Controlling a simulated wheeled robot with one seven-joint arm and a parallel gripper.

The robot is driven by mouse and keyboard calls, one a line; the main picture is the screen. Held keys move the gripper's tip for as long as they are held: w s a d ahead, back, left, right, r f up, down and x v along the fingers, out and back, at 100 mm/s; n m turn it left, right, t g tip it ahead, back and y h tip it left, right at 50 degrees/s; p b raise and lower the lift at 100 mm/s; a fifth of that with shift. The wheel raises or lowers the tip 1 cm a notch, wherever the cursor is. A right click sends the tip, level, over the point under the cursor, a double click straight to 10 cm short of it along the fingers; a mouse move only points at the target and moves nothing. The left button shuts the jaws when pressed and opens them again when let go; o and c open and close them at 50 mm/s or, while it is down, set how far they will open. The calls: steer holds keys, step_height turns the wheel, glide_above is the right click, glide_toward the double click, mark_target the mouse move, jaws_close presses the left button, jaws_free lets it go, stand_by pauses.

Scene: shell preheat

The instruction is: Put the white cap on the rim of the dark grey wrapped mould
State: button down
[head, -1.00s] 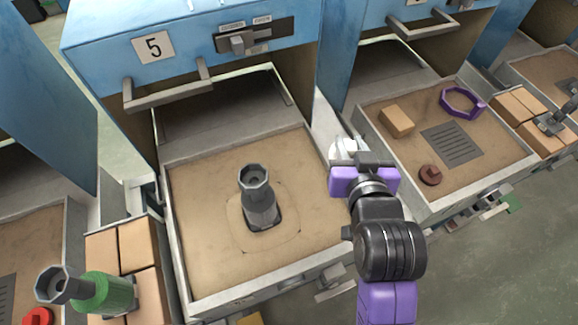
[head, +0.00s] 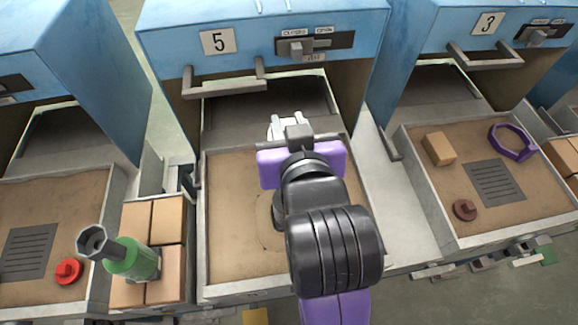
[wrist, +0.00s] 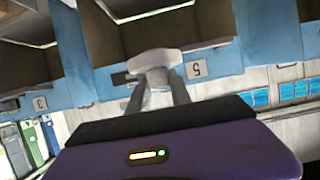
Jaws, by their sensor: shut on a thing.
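My gripper (wrist: 157,84) is shut on the white cap (wrist: 155,60), which sits between the fingertips in the wrist view. In the head view my gripper (head: 287,126) is over the back part of the number 5 bay's sand tray (head: 230,180). The dark grey wrapped mould (head: 278,213) stands in that tray. My arm hides nearly all of it, including its rim; only a sliver of its lower left side shows. The cap is apart from the mould as far as I can see.
Left of the tray, a green wrapped mould (head: 132,258) with a grey hexagonal mouth leans over tan blocks (head: 170,219). The right tray (head: 440,205) holds a tan block (head: 438,149), a purple ring (head: 512,141) and a brown cap (head: 465,210). The blue cabinet (head: 255,45) stands behind.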

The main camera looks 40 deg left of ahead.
step_height(320, 180, down, 13)
steer(key=shift+f, duration=0.1)
stand_by(0.3)
steer(key=shift+f, duration=0.1)
steer(key=c, duration=1.2)
jaws_free()
steer(key=shift+o, duration=0.2)
steer(key=shift+r, duration=0.2)
steer(key=v, duration=1.2)
steer(key=shift+b, duration=0.4)
steer(key=shift+f, duration=0.1)
